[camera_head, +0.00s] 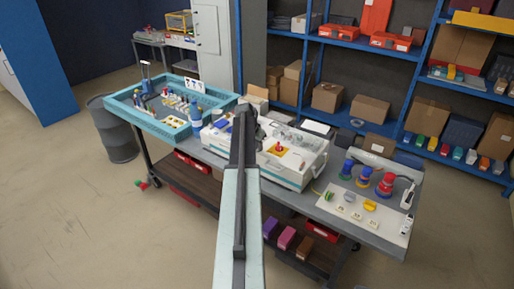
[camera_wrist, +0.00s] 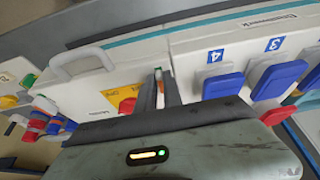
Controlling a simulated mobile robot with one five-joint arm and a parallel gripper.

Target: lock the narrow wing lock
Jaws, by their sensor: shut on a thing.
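My gripper (camera_wrist: 160,78) stands against the front of the white socket box (camera_wrist: 85,85), between a red rotary switch on a yellow plate (camera_wrist: 127,103) and the blue socket cover numbered 4 (camera_wrist: 222,85). Its two dark fingers are close together, shut on a small thin part that I take to be the narrow wing lock. The fingers hide nearly all of it, so I cannot tell its angle. In the head view, my arm covers the gripper and the middle of the white box (camera_head: 285,180) on the workbench.
Another blue socket cover, numbered 3 (camera_wrist: 279,79), is to the right. A grey carry handle (camera_wrist: 82,60) rises at the left. On the bench stand a teal tray (camera_head: 150,128) at left and a panel with colored plugs (camera_head: 370,205) at right. Blue shelves are behind.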

